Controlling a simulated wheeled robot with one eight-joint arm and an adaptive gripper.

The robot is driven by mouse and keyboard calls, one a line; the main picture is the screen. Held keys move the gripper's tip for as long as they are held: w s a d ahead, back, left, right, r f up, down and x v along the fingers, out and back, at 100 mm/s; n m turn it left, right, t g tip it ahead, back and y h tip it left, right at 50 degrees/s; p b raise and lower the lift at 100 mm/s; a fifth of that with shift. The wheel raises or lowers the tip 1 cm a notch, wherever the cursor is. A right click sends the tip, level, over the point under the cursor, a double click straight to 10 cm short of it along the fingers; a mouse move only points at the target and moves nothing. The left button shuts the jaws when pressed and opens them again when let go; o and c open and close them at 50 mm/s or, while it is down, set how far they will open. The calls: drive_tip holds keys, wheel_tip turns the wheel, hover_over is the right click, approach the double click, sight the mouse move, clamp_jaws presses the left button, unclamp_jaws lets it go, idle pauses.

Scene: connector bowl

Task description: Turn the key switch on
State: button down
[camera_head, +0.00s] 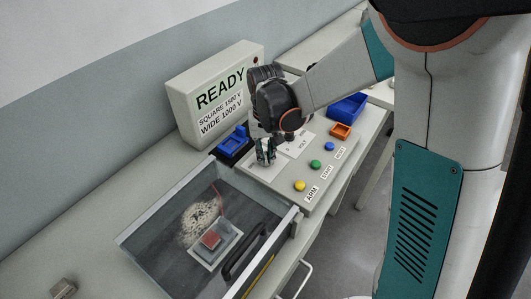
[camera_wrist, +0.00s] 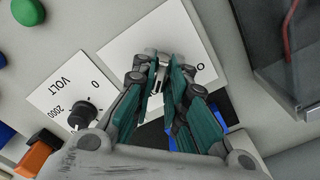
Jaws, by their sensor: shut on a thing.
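My gripper (camera_head: 265,152) reaches down onto the sloped control panel (camera_head: 312,190) in the head view. In the wrist view my gripper (camera_wrist: 160,62) is shut on the key switch (camera_wrist: 158,55), of which a small grey part shows between the fingertips. The switch sits on a white label plate (camera_wrist: 122,45) with an "O" mark to the right of the fingers. Another mark is partly covered by the fingers. The fingers hide most of the key, so I cannot tell its angle. In the head view my gripper hides the switch.
A black VOLT knob (camera_wrist: 82,115) is beside the key plate. Yellow (camera_head: 300,186), green (camera_head: 315,164) and blue (camera_head: 329,146) buttons line the panel. A clear-walled enclosure (camera_head: 150,225) stands in front. A box reading READY (camera_head: 190,105) stands behind.

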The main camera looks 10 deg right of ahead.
sight(266, 155)
drive_tip(key=c, duration=1.6)
unclamp_jaws()
wheel_tip(266, 155, up, 12)
drive_tip(key=s+d+r+t, duration=0.2)
drive_tip(key=s+d, duration=0.3)
drive_tip(key=s, duration=0.4)
drive_tip(key=s+d+r+t, duration=0.2)
drive_tip(key=s+d+t, duration=0.3)
drive_tip(key=s, duration=0.4)
drive_tip(key=shift+s+d+r, duration=0.15)
drive_tip(key=shift+d, duration=0.4)
